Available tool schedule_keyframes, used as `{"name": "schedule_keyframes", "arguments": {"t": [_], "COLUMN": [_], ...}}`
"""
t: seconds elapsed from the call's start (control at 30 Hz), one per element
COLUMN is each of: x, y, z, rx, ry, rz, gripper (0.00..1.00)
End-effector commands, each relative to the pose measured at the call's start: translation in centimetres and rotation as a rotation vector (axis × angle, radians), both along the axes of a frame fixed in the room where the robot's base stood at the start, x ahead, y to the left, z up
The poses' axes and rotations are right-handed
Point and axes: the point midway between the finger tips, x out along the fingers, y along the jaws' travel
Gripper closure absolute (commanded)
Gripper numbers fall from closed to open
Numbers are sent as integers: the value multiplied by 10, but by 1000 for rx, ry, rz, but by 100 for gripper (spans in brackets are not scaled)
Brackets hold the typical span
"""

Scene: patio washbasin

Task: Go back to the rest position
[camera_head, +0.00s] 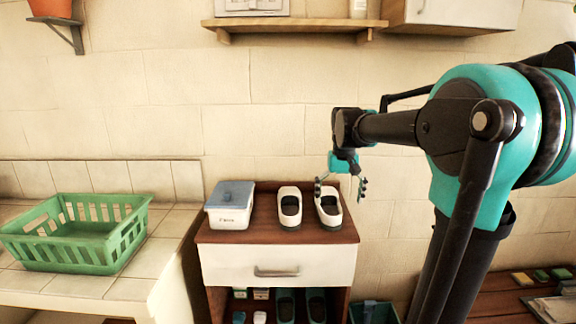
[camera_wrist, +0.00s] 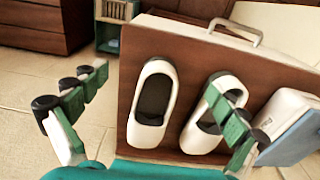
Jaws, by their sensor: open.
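My gripper (camera_head: 340,187) hangs over the right end of a small wooden cabinet, by the right one of two white shoes. It is open, and I see nothing between its fingers. In the wrist view my gripper (camera_wrist: 150,125) has its two green, black-tipped fingers spread wide. The left shoe (camera_head: 290,207) and the right shoe (camera_head: 329,208) stand side by side on the cabinet top (camera_head: 262,233). In the wrist view one shoe (camera_wrist: 153,105) shows between the fingers, and the other shoe (camera_wrist: 200,137) is partly hidden behind the right finger.
A white box with a blue lid (camera_head: 229,204) stands left of the shoes. A green basket (camera_head: 80,255) sits on the tiled counter (camera_head: 170,232) at the left. A wall shelf (camera_head: 295,25) is above. A dark wooden surface with small items (camera_head: 490,306) is at the lower right.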

Motion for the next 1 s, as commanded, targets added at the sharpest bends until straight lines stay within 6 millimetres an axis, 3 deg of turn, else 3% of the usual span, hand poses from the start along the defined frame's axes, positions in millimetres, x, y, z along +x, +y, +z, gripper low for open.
{"name": "schedule_keyframes", "arguments": {"t": [0.37, 0.6, 0.7, 0.8, 1.0], "x": [-60, -147, -176, -191, -191], "y": [-15, -28, -32, -33, -33], "z": [-84, -175, -201, -213, -213], "rx": [5, 4, 2, -1, -1], "ry": [-113, -244, -285, -307, -307], "rz": [-1, -2, -2, -2, -2], "gripper": [2, 2, 2, 2, 2]}}
